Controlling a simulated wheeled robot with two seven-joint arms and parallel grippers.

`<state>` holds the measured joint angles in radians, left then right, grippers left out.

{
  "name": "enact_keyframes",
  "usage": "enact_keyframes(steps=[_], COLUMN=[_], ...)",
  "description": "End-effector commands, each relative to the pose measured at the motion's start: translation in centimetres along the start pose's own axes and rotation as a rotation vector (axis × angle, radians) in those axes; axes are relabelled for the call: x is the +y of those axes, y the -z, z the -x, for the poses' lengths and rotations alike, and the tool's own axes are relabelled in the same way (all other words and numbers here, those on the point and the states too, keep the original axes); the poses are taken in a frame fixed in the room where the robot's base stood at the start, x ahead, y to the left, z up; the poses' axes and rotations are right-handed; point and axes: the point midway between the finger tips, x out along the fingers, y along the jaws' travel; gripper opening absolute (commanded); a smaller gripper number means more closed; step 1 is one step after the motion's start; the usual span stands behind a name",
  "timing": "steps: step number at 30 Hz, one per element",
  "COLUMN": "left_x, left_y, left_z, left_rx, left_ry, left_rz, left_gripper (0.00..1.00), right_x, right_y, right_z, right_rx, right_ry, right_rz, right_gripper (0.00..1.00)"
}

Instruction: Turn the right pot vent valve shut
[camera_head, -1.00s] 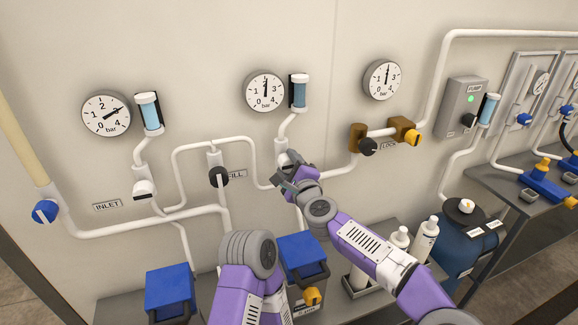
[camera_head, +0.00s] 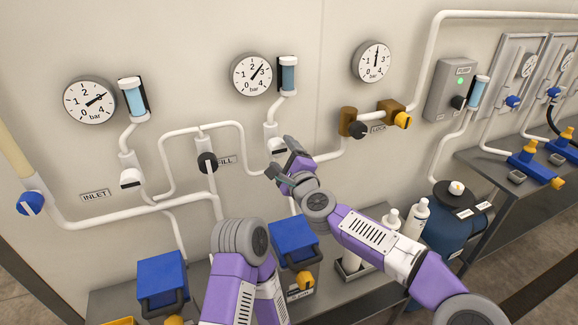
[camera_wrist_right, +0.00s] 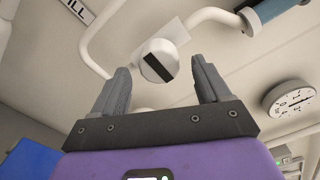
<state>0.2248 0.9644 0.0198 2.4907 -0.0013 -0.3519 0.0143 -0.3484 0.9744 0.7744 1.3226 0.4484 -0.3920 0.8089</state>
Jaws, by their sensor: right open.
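The vent valve over the right blue-lidded pot (camera_head: 293,240) appears as a white knob (camera_head: 275,146) under the middle sight tube, partly hidden by my right gripper (camera_head: 281,159). In the right wrist view the white knob (camera_wrist_right: 157,62) has a slanted black bar across its face. It shows between and just beyond my open, empty fingertips. One finger is on each side, with gaps visible; I cannot tell how far the tips are from it in depth. My left gripper is not in view.
A similar white knob (camera_head: 131,177) and the black FILL knob (camera_head: 207,162) are to the left. The middle gauge (camera_head: 251,75) is above. A brown-bracketed LOCK valve (camera_head: 357,129) is on the right.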

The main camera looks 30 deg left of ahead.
Motion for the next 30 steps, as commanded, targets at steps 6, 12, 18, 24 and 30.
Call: enact_keyframes(steps=[6,12,18,24,30], left_x=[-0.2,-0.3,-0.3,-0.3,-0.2], left_y=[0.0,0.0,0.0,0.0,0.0], left_z=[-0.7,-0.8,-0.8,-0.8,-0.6], left_rx=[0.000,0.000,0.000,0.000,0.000], left_ry=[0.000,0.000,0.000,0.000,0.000], left_rz=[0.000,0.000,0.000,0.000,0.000], left_gripper=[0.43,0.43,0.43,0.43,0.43], right_x=[0.0,0.0,0.0,0.0,-0.2], right_y=[0.1,0.0,0.0,0.0,-0.1], right_z=[2.8,4.2,4.4,4.4,4.4], right_rx=[0.000,0.000,0.000,0.000,0.000], right_ry=[0.001,0.001,0.001,0.001,0.001], right_rz=[0.001,0.001,0.000,0.000,0.000], right_gripper=[0.76,0.76,0.76,0.76,0.76])
